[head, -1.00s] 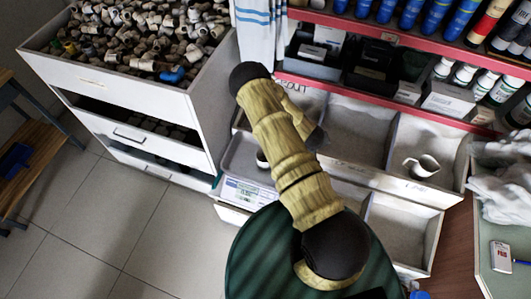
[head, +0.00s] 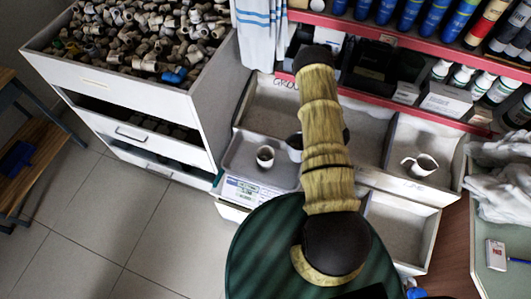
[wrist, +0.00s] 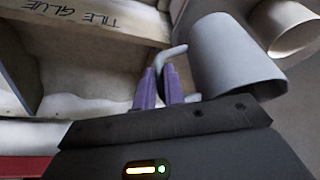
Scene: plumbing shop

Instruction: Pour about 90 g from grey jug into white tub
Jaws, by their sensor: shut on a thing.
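The grey jug (wrist: 236,58) is large in the wrist view. My gripper (wrist: 164,82), with purple fingers, is shut on its handle. In the head view my arm hides most of the jug and the gripper. The white tub (head: 265,157) stands upright on the scale's tray, left of my arm. A pale, round vessel, apparently this tub (wrist: 284,27), shows beyond the jug in the wrist view. The jug's contents and any stream from it are not visible, and I cannot tell its exact tilt.
The scale (head: 242,191) has a lit display, too small to read. Open bins of pale powder lie behind and right; one holds another white jug (head: 420,165). A red-edged shelf (head: 400,36) with bottles is above. A crate of fittings (head: 120,82) stands left.

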